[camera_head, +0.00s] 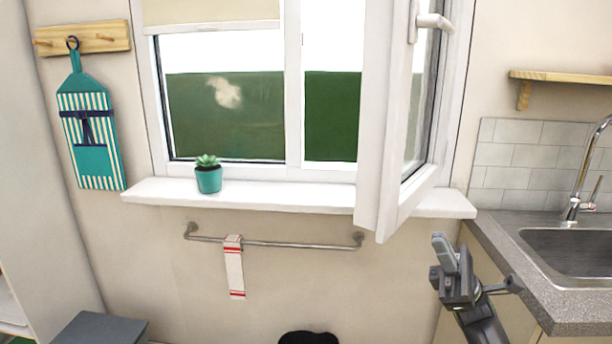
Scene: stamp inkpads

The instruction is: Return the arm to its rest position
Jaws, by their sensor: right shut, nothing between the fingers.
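My right gripper (446,250) is at the lower right of the head view, raised in front of the wall, with its fingers pointing up. It is shut and empty. It shows to the left of the counter and below the open window sash, and no contact with either can be made out. My left gripper is not in view.
A grey counter (575,313) with a sink (575,250) is at the right. The open window sash (388,130) juts out over the sill (290,194), where a potted plant (208,178) stands. A towel (235,270) hangs on a rail (300,244).

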